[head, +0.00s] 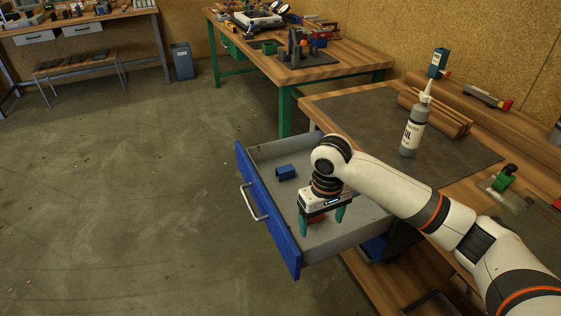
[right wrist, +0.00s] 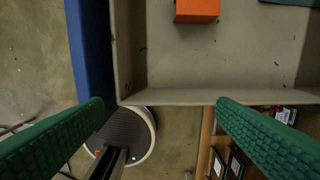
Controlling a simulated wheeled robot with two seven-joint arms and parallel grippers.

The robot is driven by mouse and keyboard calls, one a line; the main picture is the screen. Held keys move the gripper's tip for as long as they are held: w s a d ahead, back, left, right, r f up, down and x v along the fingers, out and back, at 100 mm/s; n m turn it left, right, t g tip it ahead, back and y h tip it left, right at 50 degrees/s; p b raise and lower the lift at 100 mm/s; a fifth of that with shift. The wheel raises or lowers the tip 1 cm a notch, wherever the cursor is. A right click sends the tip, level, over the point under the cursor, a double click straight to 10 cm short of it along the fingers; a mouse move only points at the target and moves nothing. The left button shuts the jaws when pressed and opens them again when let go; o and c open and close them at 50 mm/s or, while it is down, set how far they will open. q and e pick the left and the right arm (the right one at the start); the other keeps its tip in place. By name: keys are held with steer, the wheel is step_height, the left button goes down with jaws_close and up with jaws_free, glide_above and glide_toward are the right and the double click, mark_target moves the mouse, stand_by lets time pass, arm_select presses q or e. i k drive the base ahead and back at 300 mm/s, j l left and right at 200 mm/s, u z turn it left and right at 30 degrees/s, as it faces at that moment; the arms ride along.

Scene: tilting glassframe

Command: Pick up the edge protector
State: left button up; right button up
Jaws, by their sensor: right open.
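Two small blocks lie in the open drawer (head: 262,153): a blue one (head: 286,172) near its left side, and an orange one (head: 317,217) partly hidden behind my right gripper (head: 322,224). I cannot tell which is the edge protector. In the right wrist view, the orange block (right wrist: 197,9) is cut off by the top edge, on the drawer's grey floor. My right gripper's green fingers (right wrist: 160,108) are wide apart with nothing between them, over the drawer's near wall. The orange block is beyond the fingertips. My left gripper is not in view.
The drawer's blue front (head: 268,205) faces left, with a pale handle (head: 254,200). The concrete floor to the left is clear.

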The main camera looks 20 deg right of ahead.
mark_target(286, 172)
steer(key=i, duration=1.1)
